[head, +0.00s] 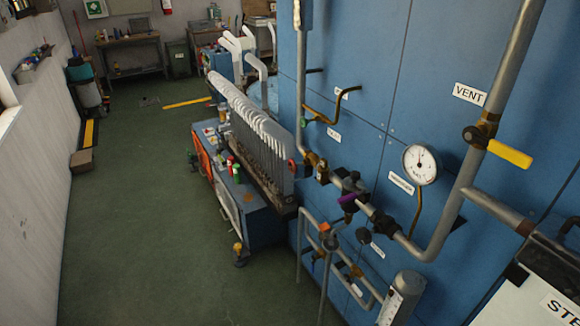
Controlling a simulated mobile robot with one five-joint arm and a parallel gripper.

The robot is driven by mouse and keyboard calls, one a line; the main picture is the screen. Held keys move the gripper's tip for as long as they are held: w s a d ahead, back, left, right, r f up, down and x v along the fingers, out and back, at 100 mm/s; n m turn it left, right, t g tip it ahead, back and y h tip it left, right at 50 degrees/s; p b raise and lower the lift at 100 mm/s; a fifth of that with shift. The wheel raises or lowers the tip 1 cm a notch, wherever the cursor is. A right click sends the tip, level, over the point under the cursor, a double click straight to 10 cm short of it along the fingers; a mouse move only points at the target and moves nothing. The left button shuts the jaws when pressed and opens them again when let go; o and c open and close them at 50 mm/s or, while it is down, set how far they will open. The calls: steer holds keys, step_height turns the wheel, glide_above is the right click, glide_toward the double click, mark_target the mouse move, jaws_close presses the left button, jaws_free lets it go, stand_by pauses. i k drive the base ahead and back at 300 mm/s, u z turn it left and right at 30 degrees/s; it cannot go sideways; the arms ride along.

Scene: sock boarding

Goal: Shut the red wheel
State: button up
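A small red wheel (291,168) shows near the middle of the head view. It sits at the left end of a brass valve (318,166) on the grey pipework, in front of the blue panel. I see it at a steep angle, and it is too small to tell how far it is turned. The row of grey sock boards stands just to its left. My gripper is not in view.
A yellow-handled valve (510,153) labelled VENT and a pressure gauge (420,164) are on the right pipes. A blue cart (265,222) carries the sock boards (250,118). The green floor (140,220) at left is mostly clear.

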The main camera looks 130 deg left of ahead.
mark_target(292, 167)
steer(key=z, duration=5)
steer(key=k, duration=0.75)
steer(key=z, duration=0.9)
steer(key=i, duration=0.3)
steer(key=z, duration=0.1)
